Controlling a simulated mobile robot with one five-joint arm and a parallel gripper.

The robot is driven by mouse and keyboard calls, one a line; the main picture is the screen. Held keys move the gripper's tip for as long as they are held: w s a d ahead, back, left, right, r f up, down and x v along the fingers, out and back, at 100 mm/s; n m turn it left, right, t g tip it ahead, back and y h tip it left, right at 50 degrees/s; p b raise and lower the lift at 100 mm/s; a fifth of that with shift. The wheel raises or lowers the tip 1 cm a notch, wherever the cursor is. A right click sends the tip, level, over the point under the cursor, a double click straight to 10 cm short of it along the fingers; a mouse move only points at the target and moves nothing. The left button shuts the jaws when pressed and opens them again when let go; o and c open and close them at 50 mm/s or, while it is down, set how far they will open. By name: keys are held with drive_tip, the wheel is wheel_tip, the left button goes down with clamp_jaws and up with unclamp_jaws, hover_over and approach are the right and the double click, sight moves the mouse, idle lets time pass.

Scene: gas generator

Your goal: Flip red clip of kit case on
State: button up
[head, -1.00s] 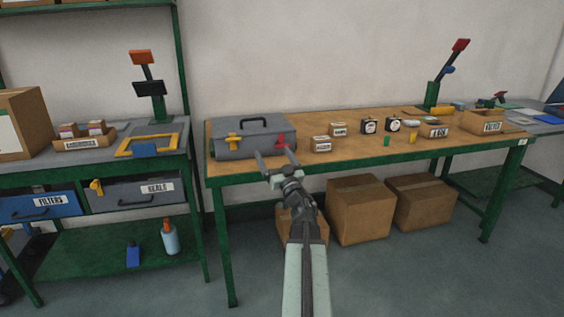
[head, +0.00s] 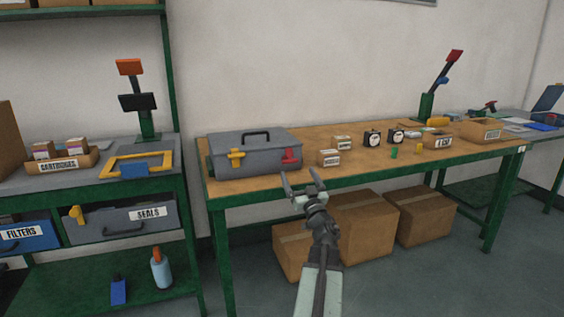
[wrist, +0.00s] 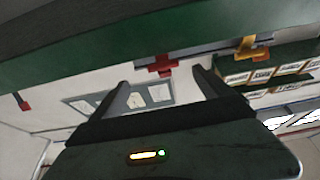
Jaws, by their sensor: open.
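The grey kit case (head: 222,152) stands shut on the left part of the wooden table, its black handle on top. The red clip (head: 291,157) is on the right of its front and a yellow clip (head: 236,158) on the left. My gripper (head: 300,173) is open and empty at the table's front edge, in front of and just below the red clip, apart from it. In the wrist view a red piece (wrist: 162,67), likely the red clip, shows between the two spread fingers (wrist: 165,88), with a yellow piece to its right.
The wooden table (head: 245,186) has small boxes (head: 329,158), gauges and an open bin (head: 438,141) right of the case. A green-framed workbench (head: 110,187) with drawers stands close at the left. Cardboard boxes (head: 365,220) fill the floor under the table.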

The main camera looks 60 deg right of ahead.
sight(290, 161)
drive_tip(key=p+x, duration=0.1)
drive_tip(key=x, duration=0.3)
drive_tip(key=p+x, duration=0.2)
drive_tip(key=x, duration=0.2)
drive_tip(key=shift+w+a, duration=0.2)
drive_tip(key=shift+w, duration=0.05)
drive_tip(key=shift+f, duration=0.1)
